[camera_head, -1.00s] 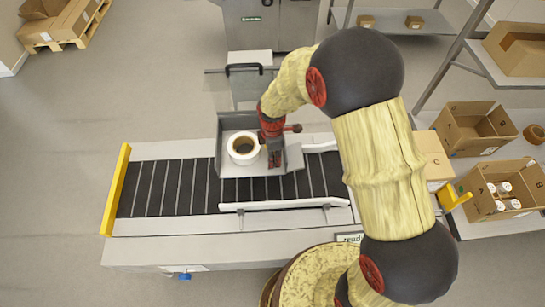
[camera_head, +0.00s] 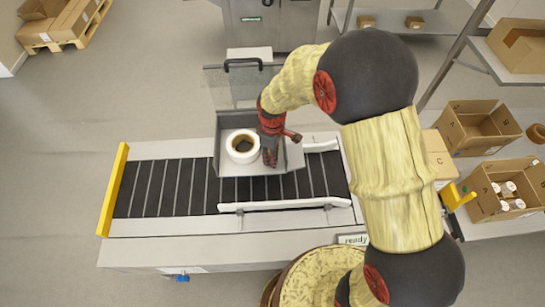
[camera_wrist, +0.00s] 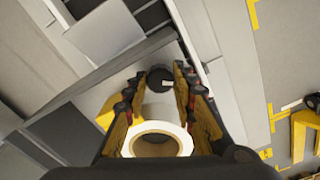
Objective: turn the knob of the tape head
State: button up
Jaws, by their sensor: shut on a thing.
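The tape head (camera_head: 229,121) is an open grey housing above the conveyor, with a white tape roll (camera_head: 230,147) in it. The roll also shows in the wrist view (camera_wrist: 181,133), between the rear parts of the fingers. A dark round knob (camera_wrist: 160,78) with a small pale mark lies between my fingertips in the wrist view. My gripper (camera_head: 270,158) points down just right of the roll and is shut on the knob; it also shows in the wrist view (camera_wrist: 160,85). In the head view, my gripper hides the knob.
A dark conveyor (camera_head: 168,190) with a yellow end bar (camera_head: 115,190) runs below the tape head. A white guide rail (camera_head: 285,205) lies along its front. A clear cover with a black handle (camera_head: 242,62) stands behind. Open cartons (camera_head: 505,190) are at the right.

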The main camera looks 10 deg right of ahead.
jog(key=m+b, duration=0.1)
jog(key=m, duration=0.4)
jog(key=shift+w+m, duration=0.1)
jog(key=shift+m, duration=0.2)
jog(key=m+b, duration=0.1)
jog(key=m, duration=0.4)
jog(key=shift+m, duration=0.3)
jog(key=o, duration=0.9)
notch_tip(320, 180, up, 12)
dwell(0.6)
